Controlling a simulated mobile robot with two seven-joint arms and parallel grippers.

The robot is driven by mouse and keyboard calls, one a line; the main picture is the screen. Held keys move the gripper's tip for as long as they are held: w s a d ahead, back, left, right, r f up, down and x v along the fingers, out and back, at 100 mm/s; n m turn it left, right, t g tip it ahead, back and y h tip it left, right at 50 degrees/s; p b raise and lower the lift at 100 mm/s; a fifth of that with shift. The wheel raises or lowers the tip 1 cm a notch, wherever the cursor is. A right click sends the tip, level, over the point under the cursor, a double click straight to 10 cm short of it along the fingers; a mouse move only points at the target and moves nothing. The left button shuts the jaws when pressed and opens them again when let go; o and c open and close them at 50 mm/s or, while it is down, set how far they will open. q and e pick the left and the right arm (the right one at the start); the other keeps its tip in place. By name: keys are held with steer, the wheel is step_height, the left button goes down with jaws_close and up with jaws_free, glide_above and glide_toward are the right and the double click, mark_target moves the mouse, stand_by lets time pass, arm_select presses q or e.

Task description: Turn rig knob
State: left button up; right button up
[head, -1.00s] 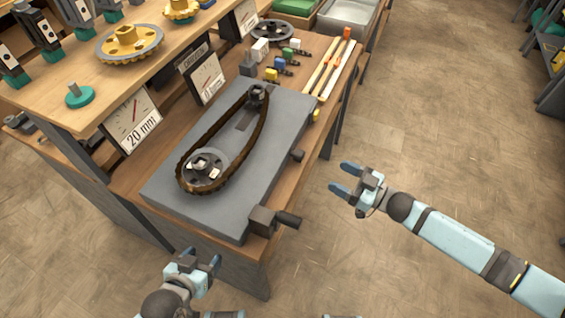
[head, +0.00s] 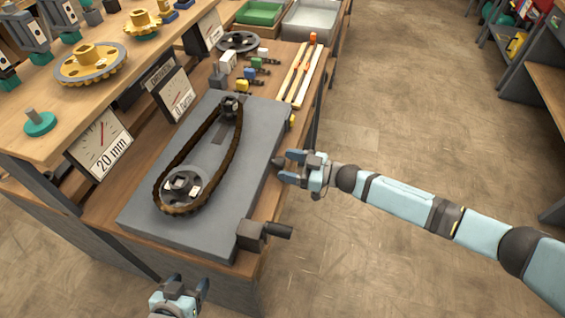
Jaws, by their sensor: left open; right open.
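The rig is a grey plate (head: 150,222) on the bench, with a dark chain (head: 222,165) looped around a large sprocket (head: 181,186) and a small one (head: 231,105). A small dark knob (head: 276,160) sticks out of the plate's right side. A dark block with a cylindrical handle (head: 277,231) sits at the front right corner. My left gripper (head: 187,287) is open and empty in front of the bench, partly cut off by the lower edge.
Two dials (head: 100,145) (head: 177,95) stand behind the plate. A shelf (head: 60,118) with gears is at the upper left. Small coloured parts (head: 250,86) and pale sticks (head: 304,78) lie beyond the rig. The floor to the right is clear.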

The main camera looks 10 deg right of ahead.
steer(key=shift+x, duration=1.05)
